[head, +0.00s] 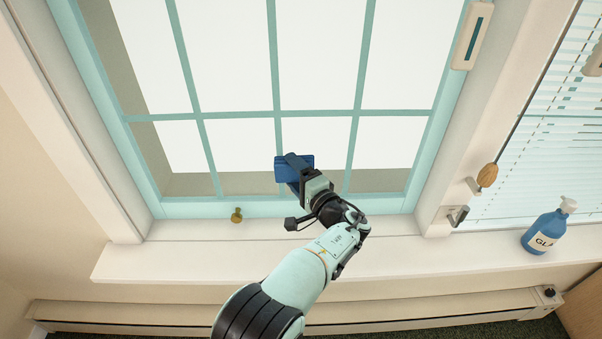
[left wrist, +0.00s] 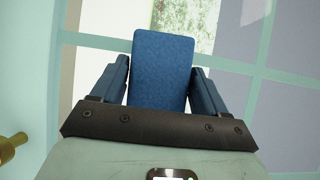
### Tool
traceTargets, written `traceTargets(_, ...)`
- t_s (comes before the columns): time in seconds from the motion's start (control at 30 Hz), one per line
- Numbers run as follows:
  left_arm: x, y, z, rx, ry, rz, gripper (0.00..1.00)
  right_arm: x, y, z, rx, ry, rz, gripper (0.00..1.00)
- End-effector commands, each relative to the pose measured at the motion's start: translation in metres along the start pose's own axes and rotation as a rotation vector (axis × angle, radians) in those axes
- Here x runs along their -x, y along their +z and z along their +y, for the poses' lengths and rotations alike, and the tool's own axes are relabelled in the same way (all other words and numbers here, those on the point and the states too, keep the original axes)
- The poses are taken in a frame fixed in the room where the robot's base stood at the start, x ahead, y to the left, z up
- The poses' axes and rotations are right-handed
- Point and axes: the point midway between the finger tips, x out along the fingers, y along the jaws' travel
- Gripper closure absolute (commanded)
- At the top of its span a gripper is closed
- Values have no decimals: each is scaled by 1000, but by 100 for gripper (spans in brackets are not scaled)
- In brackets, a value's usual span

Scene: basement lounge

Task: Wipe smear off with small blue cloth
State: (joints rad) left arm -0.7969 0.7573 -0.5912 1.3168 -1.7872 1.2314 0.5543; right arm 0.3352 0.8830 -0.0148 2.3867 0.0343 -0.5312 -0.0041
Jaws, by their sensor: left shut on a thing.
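The small blue cloth (head: 281,170) is a folded pad in the head view, held up at the lower part of the window. My left gripper (head: 298,167) is shut on it. In the left wrist view the cloth (left wrist: 162,75) sits between the two fingers of my left gripper (left wrist: 161,88). The window (head: 235,70) has pale panes and teal bars. I cannot tell whether the cloth touches the glass. No smear is plain to see; part of the pane behind the cloth and gripper is hidden. My right gripper is not in view.
A white sill (head: 200,258) runs below the window, with a brass knob (head: 237,215) on the lower frame. A wooden-tipped handle (head: 487,176) sticks out at the right. A baseboard heater (head: 130,315) lies below.

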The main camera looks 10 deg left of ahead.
Motion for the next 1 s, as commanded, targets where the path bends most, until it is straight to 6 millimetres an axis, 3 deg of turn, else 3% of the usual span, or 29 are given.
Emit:
traceTargets(0.27,-1,2,-1,0,-1,-4,50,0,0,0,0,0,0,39)
traceTargets(0.8,43,28,-1,0,0,-1,50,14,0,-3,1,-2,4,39)
traceTargets(1.0,50,33,-1,2,-1,-2,50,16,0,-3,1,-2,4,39)
